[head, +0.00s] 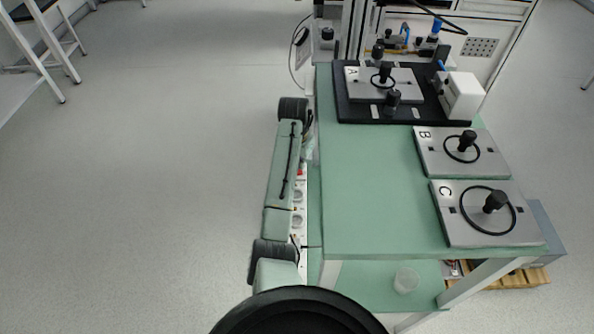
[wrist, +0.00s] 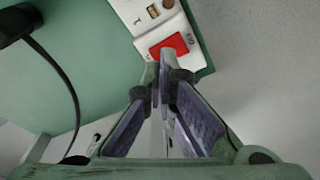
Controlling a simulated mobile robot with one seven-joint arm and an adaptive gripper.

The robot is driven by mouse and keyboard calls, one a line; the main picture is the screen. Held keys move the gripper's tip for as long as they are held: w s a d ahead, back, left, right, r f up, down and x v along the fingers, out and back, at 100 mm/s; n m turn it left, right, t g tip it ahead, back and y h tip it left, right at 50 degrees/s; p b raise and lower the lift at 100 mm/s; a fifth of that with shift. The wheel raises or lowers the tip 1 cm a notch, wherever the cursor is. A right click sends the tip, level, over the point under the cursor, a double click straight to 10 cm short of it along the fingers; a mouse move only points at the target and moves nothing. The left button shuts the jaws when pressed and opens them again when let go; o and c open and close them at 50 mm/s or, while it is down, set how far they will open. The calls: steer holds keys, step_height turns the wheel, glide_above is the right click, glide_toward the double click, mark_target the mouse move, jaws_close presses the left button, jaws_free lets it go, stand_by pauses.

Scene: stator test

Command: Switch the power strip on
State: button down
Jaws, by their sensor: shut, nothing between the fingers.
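The white power strip (head: 298,228) runs along the left side of the green table, partly hidden by my arm. In the wrist view the end of the strip (wrist: 138,14) carries a red rocker switch (wrist: 169,46). The switch also shows as a small red spot in the head view (head: 300,172). My gripper (wrist: 163,66) is shut and empty, with its fingertips just below the switch in the wrist view. I cannot tell whether they touch it, or which way the rocker is tipped. My gripper is not clearly visible in the head view.
The green table (head: 370,190) bears plates A (head: 352,90), B (head: 432,160) and C (head: 455,230) and a white box (head: 463,96). A dark cable (wrist: 62,75) hangs at the left of the wrist view. The floor (head: 130,180) left of my arm is clear.

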steer(key=shift+f+b, duration=0.35)
steer(key=shift+f, duration=0.75)
stand_by(0.7)
step_height(320, 180, up, 7)
steer(key=p, duration=0.7)
stand_by(0.6)
